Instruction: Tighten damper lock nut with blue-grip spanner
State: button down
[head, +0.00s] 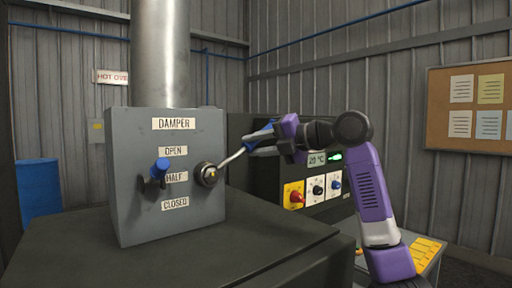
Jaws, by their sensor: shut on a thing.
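The grey damper box (130,220) stands at left on a dark cabinet top. Its dark round lock nut (207,174) is on the right of its front face. My gripper (265,137) is right of the box, shut on the blue-grip spanner (233,158). The spanner's metal shank slopes down to the left, and its end is at the lock nut. I cannot tell whether its jaws are fully seated on the nut. The blue-handled damper lever (160,168) is on the box front, beside the HALF label (176,177).
A control panel (318,212) with red, black and blue knobs stands behind and below my arm. A metal flue (160,55) rises from the box. A blue barrel (39,187) stands at far left. The cabinet top (215,255) is clear in front of the box.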

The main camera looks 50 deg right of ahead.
jog(key=shift+s, duration=0.15)
jog(key=shift+s+a+b, duration=0.3)
jog(key=shift+s+b, duration=0.1)
jog(key=shift+s, duration=0.55)
jog(key=shift+s+a+b, duration=0.3)
jog(key=shift+s+b, duration=0.05)
jog(key=shift+s, duration=0.6)
jog(key=shift+s+a+b, duration=0.3)
jog(key=shift+s, duration=0.7)
jog(key=shift+s+a+b, duration=0.25)
jog(key=shift+s+b, duration=0.05)
jog(key=shift+s, duration=0.65)
